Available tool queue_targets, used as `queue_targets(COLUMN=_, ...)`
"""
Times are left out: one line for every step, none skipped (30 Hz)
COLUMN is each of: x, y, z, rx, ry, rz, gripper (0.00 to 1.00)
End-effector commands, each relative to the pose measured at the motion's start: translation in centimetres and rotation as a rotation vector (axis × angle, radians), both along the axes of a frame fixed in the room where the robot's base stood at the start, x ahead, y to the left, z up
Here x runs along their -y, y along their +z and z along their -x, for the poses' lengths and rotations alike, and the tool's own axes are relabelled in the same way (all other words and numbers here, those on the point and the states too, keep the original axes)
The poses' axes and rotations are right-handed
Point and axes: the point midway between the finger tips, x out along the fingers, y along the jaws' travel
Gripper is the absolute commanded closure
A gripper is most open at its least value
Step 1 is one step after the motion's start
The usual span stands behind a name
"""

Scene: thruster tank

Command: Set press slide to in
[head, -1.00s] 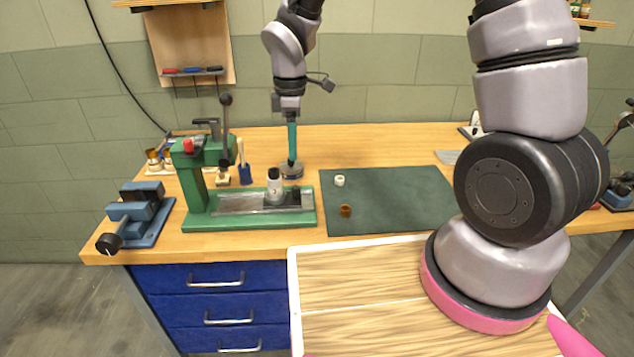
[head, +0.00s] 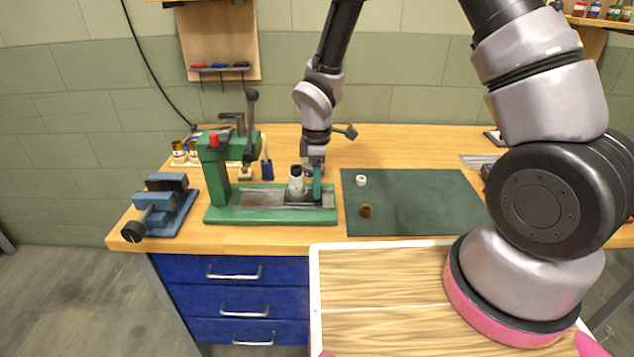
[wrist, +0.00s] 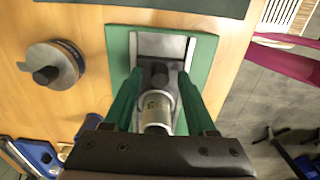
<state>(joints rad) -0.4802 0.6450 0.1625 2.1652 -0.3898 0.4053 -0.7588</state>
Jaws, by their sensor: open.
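The green press (head: 218,172) stands at the left of the bench, with its lever upright. Its long green base (head: 270,216) holds a grey slide track (head: 262,199). A white and grey cylinder (head: 296,182) stands upright on the slide, to the right of the press head and not under it. My gripper (head: 316,198) is low over the right part of the track, just right of the cylinder. In the wrist view my gripper (wrist: 155,75) is open, its green fingers either side of a dark knob (wrist: 160,76) and the cylinder (wrist: 157,108). Finger contact cannot be told.
A blue vise (head: 165,205) stands left of the press. A dark green mat (head: 420,200) with a white ring (head: 361,180) and a brown piece (head: 366,211) lies to the right. A round grey disc (wrist: 52,65) sits beside the base.

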Motion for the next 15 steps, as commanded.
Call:
queue_targets(x=0.0, y=0.0, z=-0.01, rx=0.0, ry=0.0, rz=0.0, gripper=0.43)
queue_targets(x=0.0, y=0.0, z=-0.01, rx=0.0, ry=0.0, rz=0.0, gripper=0.43)
queue_targets(x=0.0, y=0.01, z=-0.01, rx=0.0, ry=0.0, rz=0.0, gripper=0.43)
queue_targets(x=0.0, y=0.01, z=-0.01, rx=0.0, ry=-0.001, rz=0.0, gripper=0.43)
queue_targets(x=0.01, y=0.01, z=-0.01, rx=0.0, ry=-0.001, rz=0.0, gripper=0.43)
queue_targets(x=0.01, y=0.02, z=-0.01, rx=0.0, ry=-0.001, rz=0.0, gripper=0.59)
queue_targets(x=0.01, y=0.02, z=-0.01, rx=0.0, ry=-0.001, rz=0.0, gripper=0.7)
queue_targets(x=0.01, y=0.02, z=-0.01, rx=0.0, ry=-0.001, rz=0.0, gripper=0.81)
queue_targets(x=0.01, y=0.02, z=-0.01, rx=0.0, ry=-0.001, rz=0.0, gripper=0.97)
queue_targets(x=0.01, y=0.02, z=-0.01, rx=0.0, ry=-0.001, rz=0.0, gripper=1.0)
queue_targets(x=0.01, y=0.03, z=-0.01, rx=0.0, ry=-0.001, rz=0.0, gripper=1.0)
queue_targets(x=0.01, y=0.03, z=-0.01, rx=0.0, ry=-0.001, rz=0.0, gripper=1.0)
queue_targets(x=0.01, y=0.03, z=-0.01, rx=0.0, ry=-0.001, rz=0.0, gripper=1.0)
queue_targets(x=0.01, y=0.03, z=-0.01, rx=0.0, ry=-0.001, rz=0.0, gripper=1.0)
queue_targets(x=0.01, y=0.03, z=-0.01, rx=0.0, ry=-0.001, rz=0.0, gripper=1.0)
